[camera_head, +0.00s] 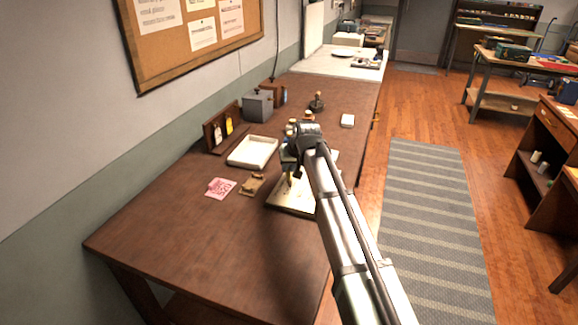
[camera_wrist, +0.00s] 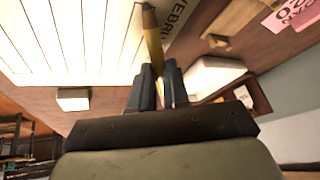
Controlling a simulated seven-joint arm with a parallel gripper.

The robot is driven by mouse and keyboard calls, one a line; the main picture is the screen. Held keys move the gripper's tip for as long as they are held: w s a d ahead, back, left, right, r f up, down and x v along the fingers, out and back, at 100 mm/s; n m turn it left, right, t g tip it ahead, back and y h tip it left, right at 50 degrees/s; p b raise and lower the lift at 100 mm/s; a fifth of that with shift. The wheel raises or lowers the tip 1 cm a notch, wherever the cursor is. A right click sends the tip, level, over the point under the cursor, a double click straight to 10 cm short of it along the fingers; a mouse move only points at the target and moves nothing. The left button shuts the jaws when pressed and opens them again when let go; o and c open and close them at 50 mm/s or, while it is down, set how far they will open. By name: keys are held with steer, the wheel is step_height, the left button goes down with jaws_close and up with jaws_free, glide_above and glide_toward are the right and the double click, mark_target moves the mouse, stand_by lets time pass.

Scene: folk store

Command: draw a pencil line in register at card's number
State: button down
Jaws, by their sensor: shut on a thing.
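The register (camera_head: 290,207) lies open on the brown table under my gripper (camera_head: 291,172). In the wrist view its pale ruled page (camera_wrist: 65,40) fills the upper left, with large dark letters along one edge, partly cut off. My gripper (camera_wrist: 163,85) is shut on a yellow pencil (camera_wrist: 152,40), which reaches down over the page. I cannot tell whether its tip touches the paper. My arm hides the register's right part.
A small wooden piece (camera_head: 252,185) lies between card and register. Behind are a white tray (camera_head: 252,153), a wooden rack with tags (camera_head: 216,134), a grey box (camera_head: 257,106), a stamp (camera_head: 317,103) and a white block (camera_head: 347,120). The table's near left is clear.

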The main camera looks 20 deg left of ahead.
steer(key=shift+w, duration=0.3)
steer(key=shift+w, duration=0.25)
steer(key=shift+w, duration=0.15)
steer(key=shift+w, duration=0.35)
steer(key=shift+w, duration=0.45)
steer(key=shift+w+f, duration=0.1)
steer(key=shift+w, duration=0.15)
steer(key=shift+w, duration=0.2)
steer(key=shift+w, duration=0.35)
steer(key=shift+w, duration=0.4)
